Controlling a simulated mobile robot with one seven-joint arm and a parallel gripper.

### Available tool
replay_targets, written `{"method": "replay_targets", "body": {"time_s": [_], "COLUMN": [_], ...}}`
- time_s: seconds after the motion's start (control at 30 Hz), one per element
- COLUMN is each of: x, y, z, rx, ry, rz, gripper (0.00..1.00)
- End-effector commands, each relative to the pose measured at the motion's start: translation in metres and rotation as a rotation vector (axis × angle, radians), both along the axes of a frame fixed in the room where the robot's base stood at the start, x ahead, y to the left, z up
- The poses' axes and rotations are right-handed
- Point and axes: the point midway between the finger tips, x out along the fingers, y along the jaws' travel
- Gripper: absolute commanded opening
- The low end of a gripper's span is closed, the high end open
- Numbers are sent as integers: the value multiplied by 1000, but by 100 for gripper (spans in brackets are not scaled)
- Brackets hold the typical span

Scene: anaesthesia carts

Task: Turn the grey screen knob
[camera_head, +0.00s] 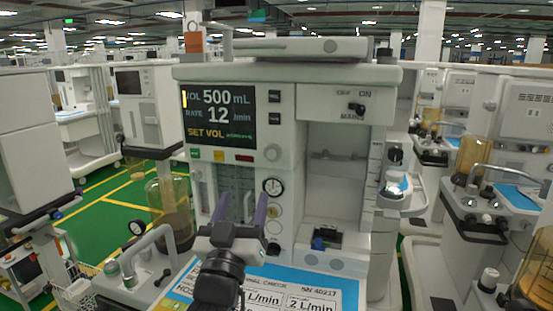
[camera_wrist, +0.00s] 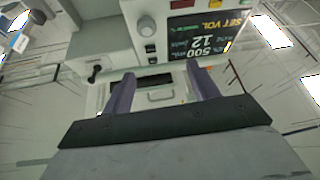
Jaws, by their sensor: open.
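The grey screen knob (camera_head: 273,152) is a round knob on the front of the middle cart, just below and right of the screen (camera_head: 218,112). The screen reads VOL 500 mL, RATE 12 and SET VOL. In the wrist view, which is upside down, the knob (camera_wrist: 147,27) is above the fingers and beside the screen (camera_wrist: 207,32). My gripper (camera_head: 240,208) is open and empty, with two purple fingers apart. In the head view it is lower and a little left of the knob. In the wrist view the gripper (camera_wrist: 162,75) shows clear of the knob.
Two dark buttons (camera_head: 274,107) sit above the knob, and a round gauge (camera_head: 273,187) sits below it. An OFF/ON switch (camera_head: 356,108) is to the right. A blue-and-white card (camera_head: 290,284) lies on the worktop below. Other carts stand on both sides.

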Motion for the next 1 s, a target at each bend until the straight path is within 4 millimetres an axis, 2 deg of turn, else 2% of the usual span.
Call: {"method": "replay_targets", "body": {"time_s": [0.07, 0.17, 0.37, 0.7, 0.83, 1.0], "x": [5, 10, 34, 98, 116, 128], "y": [-13, -21, -29, -45, -49, -51], "z": [-12, -15, -2, 26, 32, 35], "rx": [0, 0, 2, 2, 1, 0], "ry": [45, 67, 69, 67, 66, 65], "rz": [-39, -59, -62, -60, -59, -57], "gripper": [59, 59, 59, 59, 59, 59]}}
